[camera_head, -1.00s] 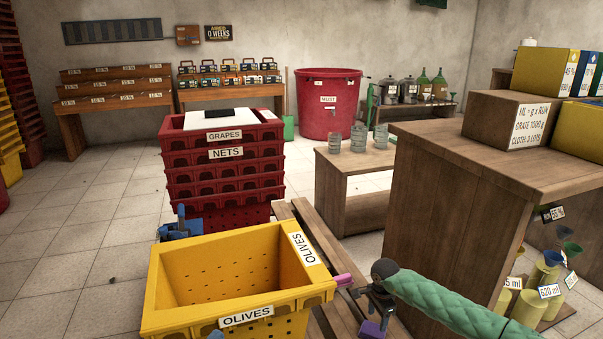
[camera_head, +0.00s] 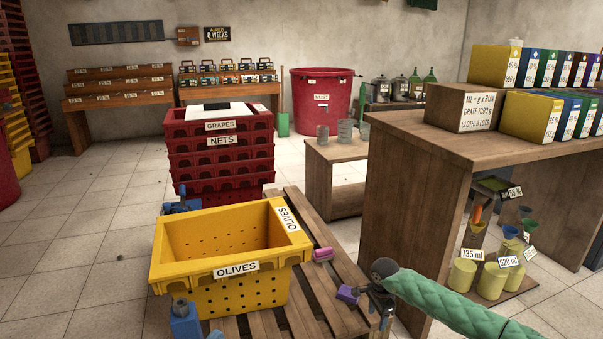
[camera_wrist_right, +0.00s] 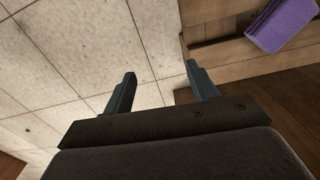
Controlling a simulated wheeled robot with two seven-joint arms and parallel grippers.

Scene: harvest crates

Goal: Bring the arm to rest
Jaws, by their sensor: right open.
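My right arm, in a green sleeve, comes in from the lower right in the head view. Its dark right gripper (camera_head: 377,303) hangs beside the right edge of the wooden pallet. In the right wrist view the two fingers (camera_wrist_right: 160,90) are apart with nothing between them, above pale floor tiles and wood. My left gripper is out of view. A yellow crate (camera_head: 236,270) labelled OLIVES stands on the pallet, and its visible inside is empty.
A purple block (camera_head: 347,294) and a pink block (camera_head: 323,254) are near the pallet (camera_head: 335,310). A wooden counter (camera_head: 415,205) stands close to my right arm. Red crates (camera_head: 220,165) are stacked behind the yellow crate. Tiled floor (camera_head: 95,255) is clear at left.

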